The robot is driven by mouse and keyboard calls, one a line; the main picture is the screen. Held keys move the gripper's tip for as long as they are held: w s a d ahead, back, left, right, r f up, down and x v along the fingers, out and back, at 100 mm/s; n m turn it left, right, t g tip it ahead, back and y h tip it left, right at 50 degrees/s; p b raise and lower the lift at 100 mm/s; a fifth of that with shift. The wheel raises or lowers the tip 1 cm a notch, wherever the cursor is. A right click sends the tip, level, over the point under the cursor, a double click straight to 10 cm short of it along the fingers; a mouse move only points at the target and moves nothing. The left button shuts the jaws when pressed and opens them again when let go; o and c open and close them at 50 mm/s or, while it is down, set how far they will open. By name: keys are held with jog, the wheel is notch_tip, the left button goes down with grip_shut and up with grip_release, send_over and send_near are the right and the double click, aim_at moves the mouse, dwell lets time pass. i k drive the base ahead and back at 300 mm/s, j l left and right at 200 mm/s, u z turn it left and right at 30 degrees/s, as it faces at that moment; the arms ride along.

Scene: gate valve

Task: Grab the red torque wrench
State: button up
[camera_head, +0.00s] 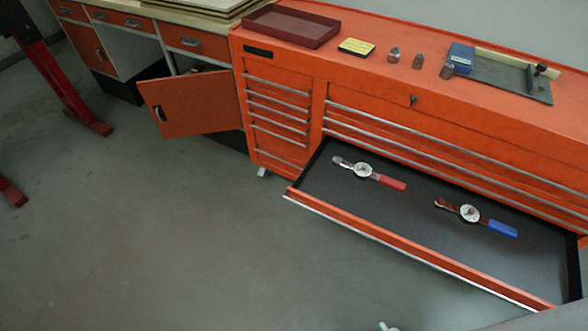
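The red torque wrench (369,172) lies flat in the open drawer (420,238) of the orange tool cabinet, toward the drawer's left end. It has a round white dial, a metal head at the left and a red handle at the right. A second wrench with a blue handle (475,216) lies to its right, apart from it. My gripper cannot be made out in this view. Nothing touches or covers the red wrench.
The orange cabinet top (345,80) holds a dark red tray (291,26), a yellow box (356,47), small metal sockets and a grey tray (497,77). An orange cupboard door (195,104) stands open at left. The floor (200,240) before the drawer is clear.

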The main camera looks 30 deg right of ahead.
aim_at(337, 160)
jog(key=i+j+u, duration=0.2)
jog(key=u, duration=0.15)
jog(key=i+j+u, duration=0.1)
jog(key=i+u, duration=0.65)
jog(key=i+z, duration=0.25)
jog(key=i, duration=0.15)
jog(key=i+j+z, duration=0.2)
jog(key=i, duration=0.2)
jog(key=i+z, duration=0.2)
jog(key=z, duration=0.25)
jog(key=i+z, duration=0.25)
jog(key=z, duration=0.2)
jog(key=i+j+z, duration=0.15)
jog(key=z, duration=0.35)
jog(key=i+j+z, duration=0.2)
jog(key=z, duration=0.25)
jog(key=i+j+z, duration=0.25)
jog(key=z, duration=0.2)
jog(key=i+j+z, duration=0.2)
jog(key=j+z, duration=0.25)
